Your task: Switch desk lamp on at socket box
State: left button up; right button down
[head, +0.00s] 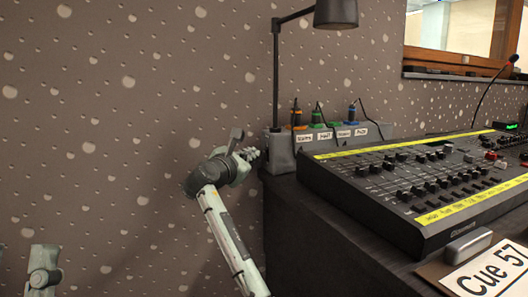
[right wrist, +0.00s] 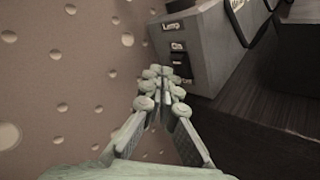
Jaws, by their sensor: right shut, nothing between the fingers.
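The grey socket box (head: 350,134) stands at the back of the dark desk, with labels and several coloured plugs on top. Its end face shows in the right wrist view (right wrist: 203,70), with a "Lamp" label (right wrist: 171,27), an "On" label (right wrist: 177,46) and a black switch (right wrist: 181,66). The black desk lamp (head: 336,14) rises on a pole beside the box; no light shows from its shade. My right gripper (head: 256,153) is shut and empty, its tips (right wrist: 168,74) just in front of the switch. I cannot tell whether they touch it.
A mixing desk (head: 410,195) with several faders fills the desk to the right. A "Cue 57" card (head: 492,270) lies at its front. The speckled wall (head: 130,130) is close on the left, with free room before it.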

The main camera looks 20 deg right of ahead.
dwell(0.7)
jog(key=shift+d+p, duration=0.45)
jog(key=shift+p, duration=0.4)
jog(key=shift+d+r+p, duration=0.1)
jog(key=shift+d+p, duration=0.2)
jog(key=shift+p, duration=0.15)
dwell(0.3)
jog(key=shift+a, duration=0.15)
